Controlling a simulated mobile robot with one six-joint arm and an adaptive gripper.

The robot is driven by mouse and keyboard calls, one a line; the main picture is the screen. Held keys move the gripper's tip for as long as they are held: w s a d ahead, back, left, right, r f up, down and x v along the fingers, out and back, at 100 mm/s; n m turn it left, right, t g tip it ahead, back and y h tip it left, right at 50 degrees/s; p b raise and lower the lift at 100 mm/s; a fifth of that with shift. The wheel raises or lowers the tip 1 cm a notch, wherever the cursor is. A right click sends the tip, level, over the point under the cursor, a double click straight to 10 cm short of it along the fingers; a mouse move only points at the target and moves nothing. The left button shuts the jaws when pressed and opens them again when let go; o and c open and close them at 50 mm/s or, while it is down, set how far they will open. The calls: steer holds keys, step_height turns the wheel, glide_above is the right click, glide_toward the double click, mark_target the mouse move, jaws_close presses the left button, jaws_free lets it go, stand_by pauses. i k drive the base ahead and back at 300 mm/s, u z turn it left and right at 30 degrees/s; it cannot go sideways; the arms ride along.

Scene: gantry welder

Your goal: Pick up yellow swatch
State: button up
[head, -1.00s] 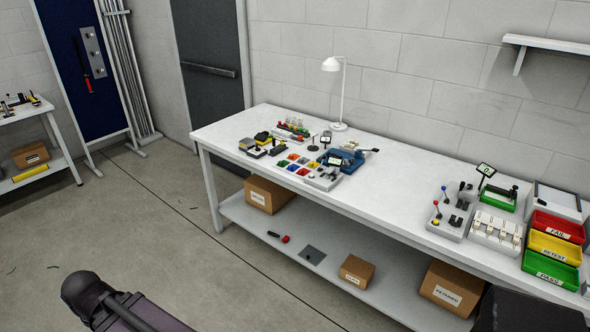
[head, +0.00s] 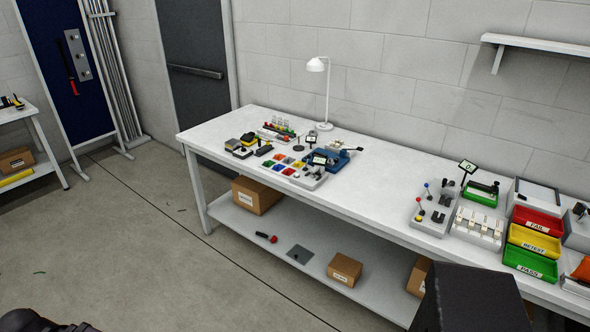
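A white tray (head: 311,184) near the left end of the long white workbench holds several small coloured swatches in rows, among them red, blue and green ones. A small yellowish patch in the tray (head: 299,165) looks like the yellow swatch, but it is too small to be sure. My gripper is not in view.
Around the tray stand a blue device (head: 326,160), black-and-yellow items (head: 249,140), a vial rack (head: 279,129) and a white lamp (head: 325,126). FAIL, RETEST and PASS bins (head: 534,243) stand at right. Cartons (head: 344,268) sit on the lower shelf. The bench middle (head: 375,165) is clear.

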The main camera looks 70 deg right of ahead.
mark_target(297, 164)
steer(key=z, duration=0.05)
steer(key=i, duration=2.35)
steer(key=u, duration=1.15)
steer(key=k, duration=0.15)
steer(key=z, duration=3.55)
